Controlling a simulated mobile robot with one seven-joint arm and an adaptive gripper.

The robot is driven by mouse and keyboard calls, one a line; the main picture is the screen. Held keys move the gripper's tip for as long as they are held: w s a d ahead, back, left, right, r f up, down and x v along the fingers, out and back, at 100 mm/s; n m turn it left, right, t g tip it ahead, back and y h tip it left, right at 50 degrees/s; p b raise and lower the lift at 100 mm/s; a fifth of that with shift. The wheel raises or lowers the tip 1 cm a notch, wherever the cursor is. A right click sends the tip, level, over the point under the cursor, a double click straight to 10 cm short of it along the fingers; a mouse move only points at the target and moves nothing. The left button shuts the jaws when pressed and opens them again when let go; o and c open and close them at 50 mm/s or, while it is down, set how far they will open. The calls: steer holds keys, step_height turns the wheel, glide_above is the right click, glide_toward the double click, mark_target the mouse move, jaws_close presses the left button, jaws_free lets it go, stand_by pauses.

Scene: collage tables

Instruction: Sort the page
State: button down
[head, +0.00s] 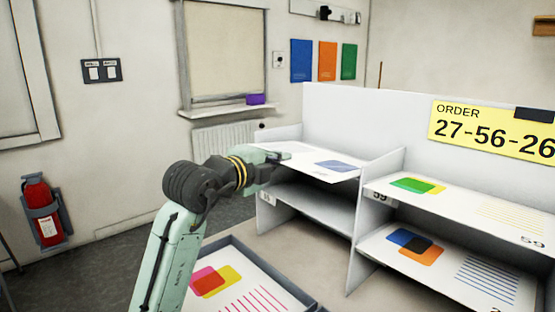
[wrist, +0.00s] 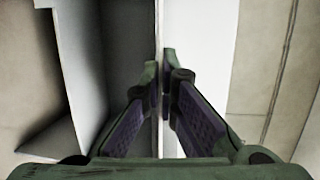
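My gripper (head: 285,155) is at the upper left compartment of the sorting rack. It is closed on the edge of a white page (head: 318,169) with a blue-grey shape on it. In the wrist view the fingers (wrist: 163,75) pinch the thin edge, with the white page face (wrist: 195,30) to their right. I cannot tell whether the page touches the upper shelf. Right of the divider, a page with green and yellow shapes (head: 470,209) lies on the upper shelf. A page with blue, black and orange shapes (head: 440,270) lies below it.
A dark-rimmed tray (head: 285,283) in front holds a page with pink and yellow shapes. The lower left shelf (head: 315,208) looks bare. The rack's divider (head: 385,170) stands right of my gripper. A yellow sign (head: 490,130) reads ORDER 27-56-26, cut off at the picture edge.

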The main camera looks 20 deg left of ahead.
steer(key=c, duration=1.7)
jaws_free()
steer(key=shift+s, duration=0.1)
steer(key=v, duration=1.1)
steer(key=shift+s+a, duration=0.1)
steer(key=shift+s, duration=0.3)
steer(key=shift+c, duration=0.4)
